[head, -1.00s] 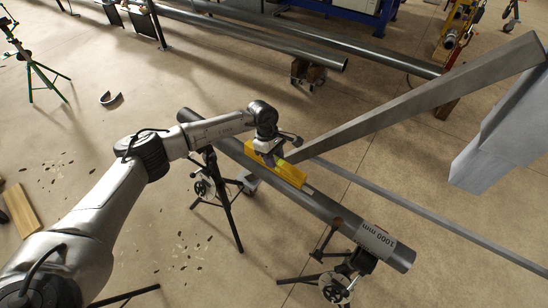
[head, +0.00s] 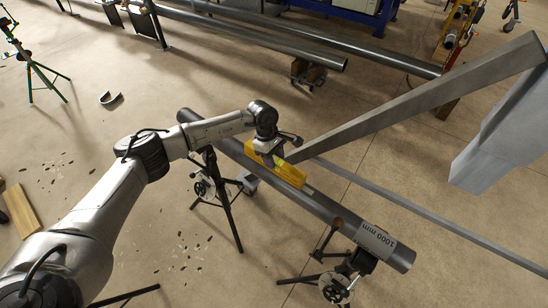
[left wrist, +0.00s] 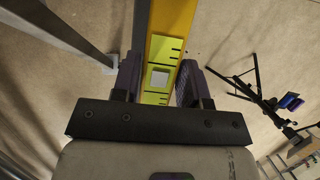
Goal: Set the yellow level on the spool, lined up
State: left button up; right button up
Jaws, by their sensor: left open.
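The yellow level (head: 291,175) lies lengthwise along the top of the grey steel spool (head: 322,208) in the head view, its long side about parallel to the spool. The spool is marked 1000 mm and rests on stands. My left gripper (head: 268,158) is over the level's upper-left part and hides some of it. In the left wrist view the level (left wrist: 172,22) runs between the two fingers of my open left gripper (left wrist: 157,80), with its ruled yellow-green face and pale vial window showing. Finger contact is hard to judge. My right gripper is not in view.
A long grey beam (head: 420,97) slants close behind the spool on the right. Tripod stands (head: 222,195) and (head: 340,280) bear the spool. Long pipes (head: 250,35) lie at the back. Floor left of the spool is mostly clear, with scattered chips.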

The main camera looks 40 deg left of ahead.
pick_arm(q)
jog(key=shift+o, duration=0.4)
jog(key=o, duration=0.5)
jog(key=shift+c, duration=0.2)
jog(key=shift+p+v, duration=1.3)
jog(key=shift+v, duration=1.7)
